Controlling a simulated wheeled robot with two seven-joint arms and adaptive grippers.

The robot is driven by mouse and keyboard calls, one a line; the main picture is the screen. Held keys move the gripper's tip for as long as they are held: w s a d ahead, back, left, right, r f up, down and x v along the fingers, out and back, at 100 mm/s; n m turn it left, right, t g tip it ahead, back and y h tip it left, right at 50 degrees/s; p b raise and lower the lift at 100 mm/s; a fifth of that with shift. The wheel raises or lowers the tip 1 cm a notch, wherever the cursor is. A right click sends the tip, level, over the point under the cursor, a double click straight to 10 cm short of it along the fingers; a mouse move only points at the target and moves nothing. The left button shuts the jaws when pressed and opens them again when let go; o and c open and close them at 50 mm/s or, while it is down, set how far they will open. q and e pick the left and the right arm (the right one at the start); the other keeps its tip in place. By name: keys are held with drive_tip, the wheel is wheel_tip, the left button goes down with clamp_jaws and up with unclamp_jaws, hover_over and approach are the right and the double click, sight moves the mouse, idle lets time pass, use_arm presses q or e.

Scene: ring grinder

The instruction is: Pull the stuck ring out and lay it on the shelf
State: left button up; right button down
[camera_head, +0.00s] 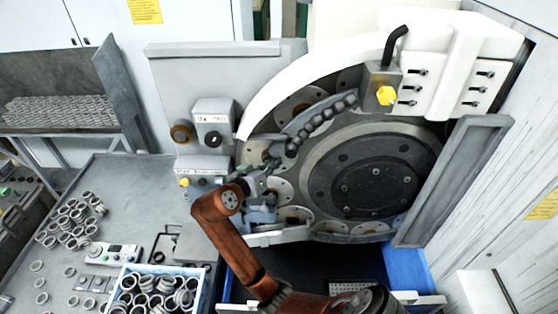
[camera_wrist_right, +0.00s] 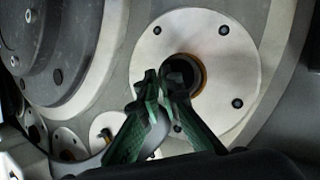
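In the right wrist view a round silver disc (camera_wrist_right: 225,100) has a central hole with an orange-brown rim. A dark ring (camera_wrist_right: 179,68) shows in that hole, partly hidden by the fingertips. My right gripper (camera_wrist_right: 160,79) has its green fingers at the hole's left edge, tips close together; whether they pinch the ring is unclear. In the head view my right gripper (camera_head: 261,178) is at the left side of the grinder (camera_head: 318,165), and the ring there is hidden. My left gripper is out of view. A grey shelf-like surface (camera_head: 150,190) lies left of the grinder.
A blue-edged bin of rings (camera_head: 201,291) stands at the front. Control boxes (camera_head: 212,135) and a white curved guard (camera_head: 290,83) border the grinder. The surface's back part is clear.

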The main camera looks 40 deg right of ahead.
drive_tip(key=shift+s+a+f, duration=0.1)
drive_tip(key=shift+s+a, duration=0.15)
drive_tip(key=shift+a, duration=0.05)
drive_tip(key=shift+s+a, duration=0.3)
drive_tip(key=shift+s, duration=0.05)
drive_tip(key=shift+s+a, duration=0.9)
drive_tip(key=shift+s, duration=0.15)
drive_tip(key=shift+s+a, duration=0.85)
drive_tip(key=shift+s, duration=0.2)
idle(0.9)
